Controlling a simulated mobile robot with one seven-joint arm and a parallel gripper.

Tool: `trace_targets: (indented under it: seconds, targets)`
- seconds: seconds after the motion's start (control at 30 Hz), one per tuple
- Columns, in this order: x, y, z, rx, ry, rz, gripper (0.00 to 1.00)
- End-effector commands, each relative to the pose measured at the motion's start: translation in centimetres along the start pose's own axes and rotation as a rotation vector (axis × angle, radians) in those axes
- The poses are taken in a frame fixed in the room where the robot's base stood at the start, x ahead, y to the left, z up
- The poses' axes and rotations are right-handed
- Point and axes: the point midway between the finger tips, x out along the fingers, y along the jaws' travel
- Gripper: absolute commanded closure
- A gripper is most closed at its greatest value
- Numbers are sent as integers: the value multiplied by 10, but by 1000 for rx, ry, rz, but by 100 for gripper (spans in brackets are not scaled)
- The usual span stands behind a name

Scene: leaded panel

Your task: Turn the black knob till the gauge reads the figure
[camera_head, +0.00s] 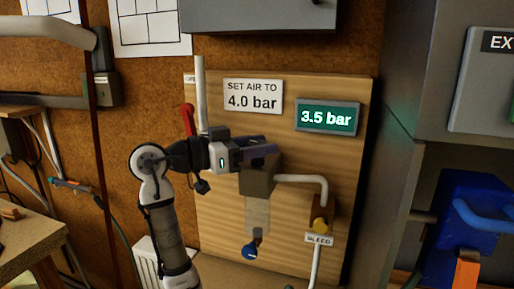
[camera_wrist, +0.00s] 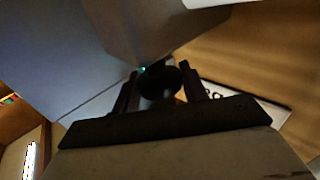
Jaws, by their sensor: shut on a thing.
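The black knob (camera_wrist: 158,84) sits between the two fingers of my gripper (camera_wrist: 162,74) in the wrist view, and the gripper is shut on it. In the head view my gripper (camera_head: 264,148) is at the top of the grey regulator body (camera_head: 257,181) and hides the knob. The gauge (camera_head: 327,118), a green display at the right of the wooden board, reads 3.5 bar. The white sign (camera_head: 253,96) to its left says "SET AIR TO 4.0 bar".
A clear bowl with a blue bottom (camera_head: 250,250) hangs below the regulator. A grey cabinet (camera_head: 385,195) stands close on the right.

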Motion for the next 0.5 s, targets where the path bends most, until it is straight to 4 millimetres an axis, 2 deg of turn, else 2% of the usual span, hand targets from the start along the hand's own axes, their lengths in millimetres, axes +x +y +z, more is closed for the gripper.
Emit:
trace_targets:
  seconds: [0.2, 0.5]
  targets:
    - [1, 0, 0, -1, -1, 124, 80]
    - [1, 0, 0, 0, -3, 204, 80]
